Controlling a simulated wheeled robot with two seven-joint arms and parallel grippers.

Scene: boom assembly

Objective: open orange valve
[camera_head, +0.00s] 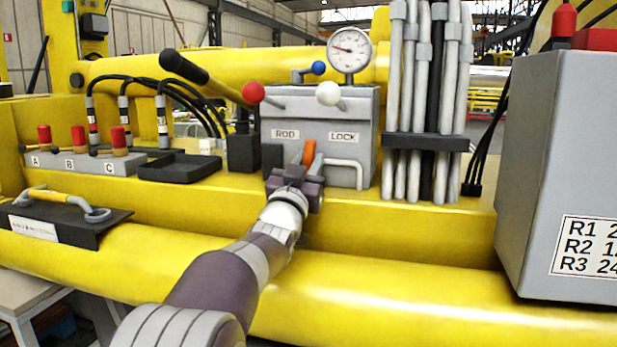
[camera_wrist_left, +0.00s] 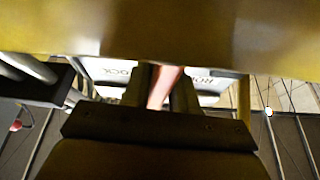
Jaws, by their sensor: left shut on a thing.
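The orange valve handle (camera_head: 309,153) shows on the front of a grey box (camera_head: 363,122) marked ROD and LOCK. My left gripper (camera_head: 300,172) is at the handle, with its fingers around the handle's lower part. In the left wrist view, the orange handle (camera_wrist_left: 163,86) runs between the two dark fingers (camera_wrist_left: 165,90), which are shut on it. The handle's upper end stands upright, tilted slightly, above the fingers in the head view. Its lower end is hidden by the gripper. My right gripper is not in view.
The box carries a red knob (camera_head: 253,93), a white knob (camera_head: 328,93), a blue knob (camera_head: 318,68) and a gauge (camera_head: 349,50). A grey bent pipe (camera_head: 346,163) is just right of the handle. A yellow beam (camera_head: 400,245) runs below. Grey hoses (camera_head: 415,170) stand to the right.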

